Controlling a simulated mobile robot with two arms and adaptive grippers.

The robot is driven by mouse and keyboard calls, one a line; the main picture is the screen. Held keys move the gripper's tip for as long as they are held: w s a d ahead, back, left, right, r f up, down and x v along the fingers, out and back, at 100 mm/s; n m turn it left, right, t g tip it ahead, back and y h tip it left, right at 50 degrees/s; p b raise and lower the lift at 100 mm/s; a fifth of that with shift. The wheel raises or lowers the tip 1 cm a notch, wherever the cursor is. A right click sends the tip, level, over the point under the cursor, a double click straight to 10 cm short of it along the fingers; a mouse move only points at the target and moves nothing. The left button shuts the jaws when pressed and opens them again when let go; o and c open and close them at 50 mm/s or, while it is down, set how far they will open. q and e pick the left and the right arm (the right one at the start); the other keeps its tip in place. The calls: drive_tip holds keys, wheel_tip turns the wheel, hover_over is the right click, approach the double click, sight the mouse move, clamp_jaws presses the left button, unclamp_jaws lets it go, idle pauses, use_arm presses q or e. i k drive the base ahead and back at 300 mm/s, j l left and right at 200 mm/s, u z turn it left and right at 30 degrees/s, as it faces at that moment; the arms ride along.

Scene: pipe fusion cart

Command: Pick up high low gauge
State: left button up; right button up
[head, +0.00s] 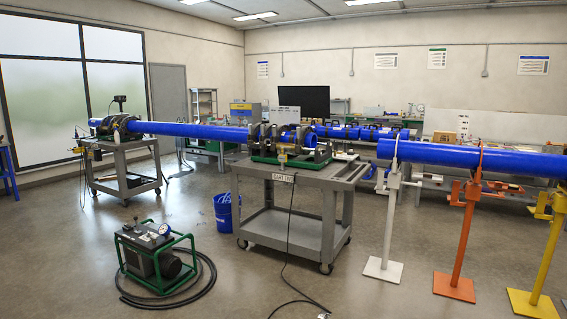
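I cannot make out a high low gauge in the head view. Small items lie on the right part of the grey cart (292,231) and on the benches behind it, but they are too small to tell apart. The cart stands in the middle and carries a green-based pipe fusion machine (290,160) with blue pipe in its clamps. Neither of my grippers is in view.
A blue pipe (470,160) rests on white (388,225), orange (464,235) and yellow (545,240) stands at right. A green-framed power unit (158,262) with a coiled hose, a blue bucket (224,212) and a cable occupy the floor. A second cart (122,165) stands back left.

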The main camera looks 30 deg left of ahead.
sight(282, 158)
drive_tip(key=u, duration=1.6)
drive_tip(key=z, duration=0.35)
drive_tip(key=i+z, duration=0.2)
drive_tip(key=i, duration=3.25)
